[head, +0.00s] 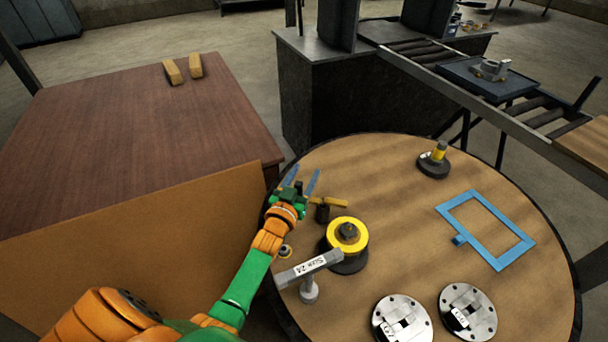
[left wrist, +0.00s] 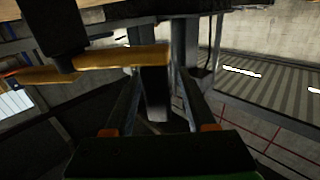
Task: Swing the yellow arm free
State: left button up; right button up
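The yellow arm (head: 330,202) is a short bar on top of a dark post (head: 322,214) near the left edge of the round table. In the left wrist view the yellow arm (left wrist: 100,66) crosses the upper left, with the dark post (left wrist: 60,28) at it. My left gripper (head: 302,181) is open, its two fingers apart, just left of and beyond the bar's left end. In the left wrist view one bar end shows ahead of the fingers (left wrist: 160,108); I cannot tell whether they touch. My right gripper is not in view.
A yellow-topped round part (head: 347,234) and a grey labelled T-shaped piece (head: 310,268) stand close by the post. A blue frame (head: 487,230), metal discs (head: 402,322) and a dark-based yellow part (head: 434,160) are on the table (head: 385,180). A brown workbench (head: 140,140) is at left.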

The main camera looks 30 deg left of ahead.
pick_arm(q)
jog(key=s+d, duration=0.1)
jog(key=s, duration=0.6)
jog(key=shift+p, duration=0.3)
jog(key=shift+s+d+f, duration=0.1)
